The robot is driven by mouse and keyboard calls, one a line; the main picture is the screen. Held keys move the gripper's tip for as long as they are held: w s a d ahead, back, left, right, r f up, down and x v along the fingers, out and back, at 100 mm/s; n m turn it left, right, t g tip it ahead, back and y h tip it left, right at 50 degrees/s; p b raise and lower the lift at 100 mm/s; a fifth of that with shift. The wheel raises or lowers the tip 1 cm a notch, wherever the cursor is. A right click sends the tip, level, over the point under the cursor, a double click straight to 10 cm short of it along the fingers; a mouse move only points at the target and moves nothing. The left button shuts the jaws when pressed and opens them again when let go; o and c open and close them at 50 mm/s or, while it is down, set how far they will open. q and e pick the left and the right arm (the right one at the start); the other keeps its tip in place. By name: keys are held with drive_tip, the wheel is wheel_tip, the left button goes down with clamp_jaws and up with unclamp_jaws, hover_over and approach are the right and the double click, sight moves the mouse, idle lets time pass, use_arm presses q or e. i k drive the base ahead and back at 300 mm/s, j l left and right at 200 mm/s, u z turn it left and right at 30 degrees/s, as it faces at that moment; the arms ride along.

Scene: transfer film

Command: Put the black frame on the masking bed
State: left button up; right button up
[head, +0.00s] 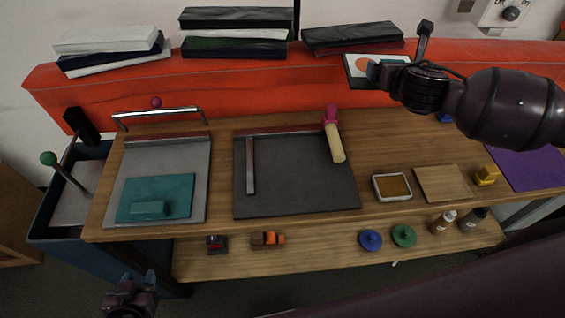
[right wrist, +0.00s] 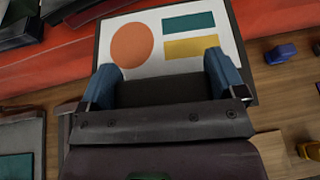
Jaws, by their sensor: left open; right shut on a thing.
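The black frame (head: 348,73) borders a white sheet with coloured shapes and hangs above the back of the bench. It also shows in the right wrist view (right wrist: 238,38), with an orange disc and teal and yellow blocks. My right gripper (head: 375,72) is shut on its near edge; its blue fingers also show in the right wrist view (right wrist: 164,78). A dark flat bed (head: 300,185) with a grey bar lies mid-bench, and a grey bed (head: 190,155) with a teal block lies left; neither is labelled as the masking bed. My left gripper (head: 130,296) is open and empty, low at front left.
A tool with a pink end and pale handle (head: 334,140) lies over the dark bed's upper right. A tray of brown material (head: 392,187), a wooden board (head: 443,183) and a yellow item (head: 487,175) stand to its right. Stacked frames (head: 236,32) sit on the red ledge behind.

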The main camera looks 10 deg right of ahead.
sight(288, 160)
drive_tip(key=j+z, duration=0.1)
drive_tip(key=j, duration=0.5)
drive_tip(key=k+j+z, duration=0.15)
drive_tip(key=j, duration=0.45)
drive_tip(key=j+z, duration=0.1)
drive_tip(key=j, duration=0.5)
